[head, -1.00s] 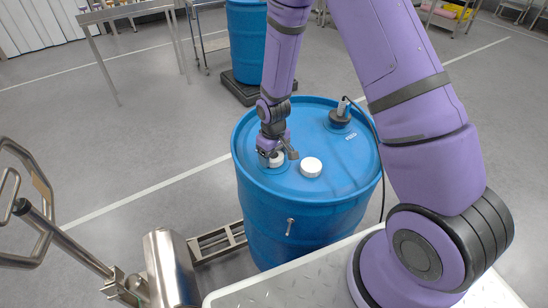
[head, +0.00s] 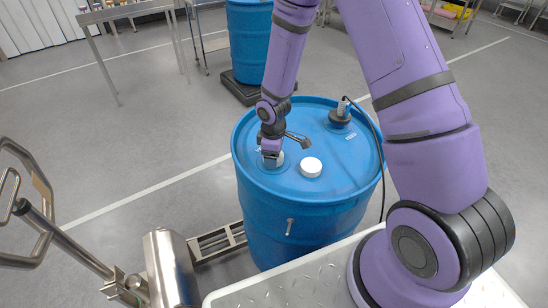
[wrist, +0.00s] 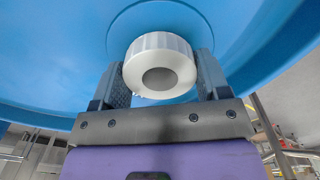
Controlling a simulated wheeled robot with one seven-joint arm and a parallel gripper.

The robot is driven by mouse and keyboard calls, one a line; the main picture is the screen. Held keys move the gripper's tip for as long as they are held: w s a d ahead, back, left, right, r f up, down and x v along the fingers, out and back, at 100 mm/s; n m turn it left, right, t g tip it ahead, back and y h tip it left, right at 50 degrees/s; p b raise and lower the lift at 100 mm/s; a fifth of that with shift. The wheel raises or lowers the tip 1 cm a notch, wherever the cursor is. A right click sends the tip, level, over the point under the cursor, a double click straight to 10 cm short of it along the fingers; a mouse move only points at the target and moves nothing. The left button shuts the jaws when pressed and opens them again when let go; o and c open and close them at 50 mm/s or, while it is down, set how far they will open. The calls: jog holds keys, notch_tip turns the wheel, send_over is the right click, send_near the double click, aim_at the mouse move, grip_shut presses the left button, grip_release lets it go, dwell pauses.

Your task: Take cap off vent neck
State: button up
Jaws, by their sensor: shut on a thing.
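A blue drum (head: 300,215) stands in front of me with its top facing up. A white ribbed cap (wrist: 160,66) sits at the left of the drum top, and my gripper (wrist: 160,85) is shut on it, one finger on each side. In the head view my gripper (head: 271,159) hides much of this cap, and the neck under it is hidden. I cannot tell whether the cap is still seated or slightly raised. A second white cap (head: 311,167) lies or sits to the right of my gripper on the drum top.
A dark fitting with a cable (head: 340,114) stands at the back right of the drum top. A steel cylinder (head: 170,268) and a bent metal handle (head: 30,210) are at the lower left. Another blue drum (head: 248,40) stands behind. Open floor lies to the left.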

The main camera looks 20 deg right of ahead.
jog(key=n, duration=0.3)
jog(key=shift+n, duration=0.6)
jog(key=n, duration=0.4)
jog(key=o, duration=1.1)
jog(key=c, duration=0.3)
